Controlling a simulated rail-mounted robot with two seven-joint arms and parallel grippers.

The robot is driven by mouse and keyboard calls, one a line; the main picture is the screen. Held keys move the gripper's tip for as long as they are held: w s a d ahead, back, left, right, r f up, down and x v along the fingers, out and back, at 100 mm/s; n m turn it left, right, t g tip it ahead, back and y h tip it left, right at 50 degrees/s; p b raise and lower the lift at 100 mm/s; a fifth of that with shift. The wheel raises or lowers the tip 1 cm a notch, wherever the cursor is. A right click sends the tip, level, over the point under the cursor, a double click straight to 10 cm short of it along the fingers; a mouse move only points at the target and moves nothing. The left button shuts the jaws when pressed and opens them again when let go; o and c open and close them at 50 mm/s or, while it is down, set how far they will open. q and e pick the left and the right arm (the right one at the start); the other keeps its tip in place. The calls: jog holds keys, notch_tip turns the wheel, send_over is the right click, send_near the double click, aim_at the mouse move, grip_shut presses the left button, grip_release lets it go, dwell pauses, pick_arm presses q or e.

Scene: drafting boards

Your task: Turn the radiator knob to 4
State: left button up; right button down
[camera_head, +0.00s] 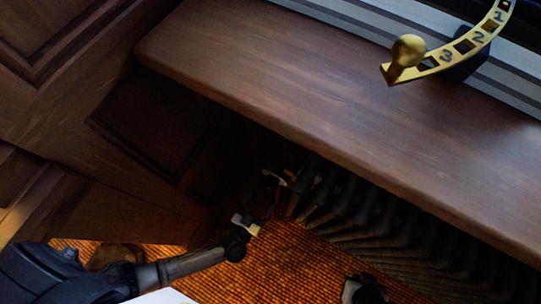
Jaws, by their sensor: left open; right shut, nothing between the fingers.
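A dark ribbed radiator (365,225) stands under the wooden sill. At its left end a small pale and brass-coloured fitting (278,178) shows in shadow; it may be the radiator knob, but I cannot read any number or setting on it. My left gripper (266,204) reaches in from the lower left and is open, just below and left of this fitting. I cannot tell whether it touches the fitting. My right gripper (363,290) is partly in view at the bottom edge, in front of the radiator, shut and empty.
A wooden sill (300,85) overhangs the radiator. Dark wood panelling (150,125) closes off the left. An orange-brown woven floor (265,270) lies below.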

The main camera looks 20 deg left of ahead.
aim_at(271, 185)
pick_arm(q)
jog(key=w, duration=0.5)
jog(key=w+b, duration=0.1)
jog(key=w, duration=0.1)
jog(key=shift+w+d, duration=0.35)
jog(key=shift+w, duration=0.05)
jog(key=shift+c, duration=0.3)
jog(key=shift+c, duration=0.7)
jog(key=c, duration=0.7)
jog(key=shift+n, duration=0.3)
